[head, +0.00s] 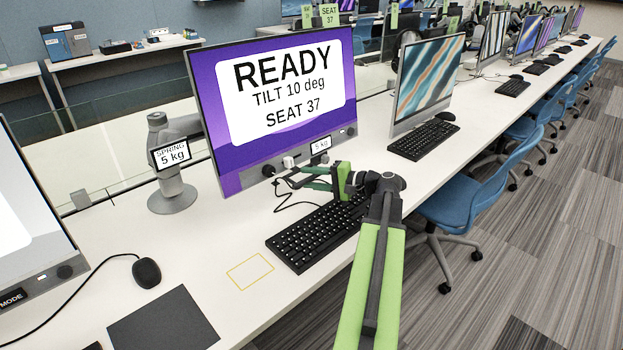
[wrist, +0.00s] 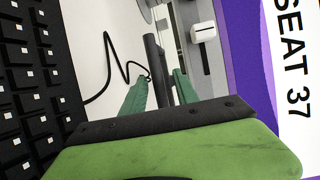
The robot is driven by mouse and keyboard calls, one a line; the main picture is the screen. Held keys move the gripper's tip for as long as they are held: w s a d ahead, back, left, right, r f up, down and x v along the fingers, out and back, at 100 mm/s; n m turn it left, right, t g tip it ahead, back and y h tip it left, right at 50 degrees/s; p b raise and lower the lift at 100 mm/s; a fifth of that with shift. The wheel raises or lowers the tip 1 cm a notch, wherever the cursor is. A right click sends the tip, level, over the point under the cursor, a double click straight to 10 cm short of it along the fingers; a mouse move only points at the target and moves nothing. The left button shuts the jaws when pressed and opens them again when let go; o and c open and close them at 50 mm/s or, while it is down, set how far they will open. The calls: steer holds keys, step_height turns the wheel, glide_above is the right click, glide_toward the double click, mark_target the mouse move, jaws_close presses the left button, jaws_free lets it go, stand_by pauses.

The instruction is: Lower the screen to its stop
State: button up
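The screen (head: 278,100) is a large monitor with a purple display reading READY, TILT 10 deg, SEAT 37. It stands raised above the desk on a grey arm stand (head: 172,172) labelled SPRING 5 kg. My gripper (head: 308,178) is just under the screen's lower edge, above the keyboard. In the wrist view, its two green fingers (wrist: 160,80) stand apart on either side of a dark bar (wrist: 153,58) by the screen's bezel. Whether either finger touches the bar cannot be told.
A black keyboard (head: 318,232) lies below the gripper. A black cable (head: 284,198) runs near the screen's lower edge. A mouse (head: 147,272), a dark mat (head: 163,320) and a yellow outlined square (head: 250,271) are on the desk. Another monitor (head: 428,82) stands right.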

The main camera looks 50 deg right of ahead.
steer(key=p+v, duration=0.3)
steer(key=v, duration=1.4)
steer(key=shift+s, duration=0.2)
steer(key=shift+r, duration=0.1)
